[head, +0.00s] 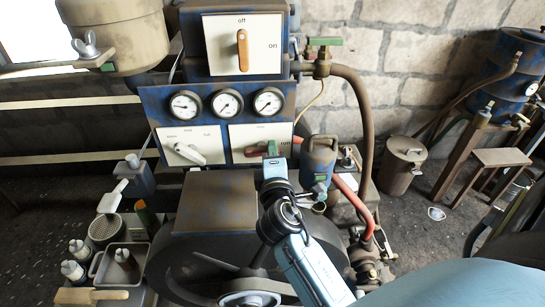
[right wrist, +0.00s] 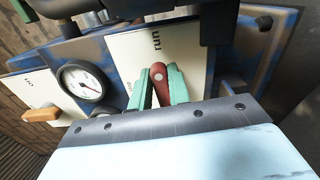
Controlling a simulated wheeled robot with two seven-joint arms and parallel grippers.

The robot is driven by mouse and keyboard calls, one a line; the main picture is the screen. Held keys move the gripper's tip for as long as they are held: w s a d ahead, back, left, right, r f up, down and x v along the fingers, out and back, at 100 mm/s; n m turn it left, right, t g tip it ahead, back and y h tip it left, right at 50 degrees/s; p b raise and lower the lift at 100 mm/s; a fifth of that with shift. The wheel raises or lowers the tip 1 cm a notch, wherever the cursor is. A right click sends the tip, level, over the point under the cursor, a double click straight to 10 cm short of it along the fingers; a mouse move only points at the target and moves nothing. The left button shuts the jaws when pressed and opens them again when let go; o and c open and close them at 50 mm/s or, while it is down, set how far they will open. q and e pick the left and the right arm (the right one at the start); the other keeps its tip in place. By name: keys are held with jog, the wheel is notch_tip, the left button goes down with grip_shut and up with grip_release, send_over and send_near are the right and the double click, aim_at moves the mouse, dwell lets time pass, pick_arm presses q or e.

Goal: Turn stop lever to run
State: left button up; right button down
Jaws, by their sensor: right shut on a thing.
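The stop lever (head: 254,151) is a small red handle on the white plate at the lower right of the blue panel. It lies roughly level in the head view, and the gripper covers part of it. My right gripper (head: 272,151) reaches up to it from below right. In the right wrist view, its green fingertips are closed around the red lever (right wrist: 160,84), one on each side. The "run" mark (right wrist: 155,39) shows on the plate above the lever there; a "stop" mark is to its left. My left gripper is not in view.
Three gauges (head: 227,103) and an orange off/on handle (head: 242,50) are above. A blue can (head: 318,158) and a red hose (head: 352,197) stand close right of my gripper. A dark belt wheel is below.

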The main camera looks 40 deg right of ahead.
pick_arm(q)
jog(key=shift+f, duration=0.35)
pick_arm(e)
jog(key=shift+f+m, duration=0.15)
jog(key=shift+m, duration=0.45)
jog(key=c, duration=1.3)
grip_release()
jog(key=shift+a, duration=0.1)
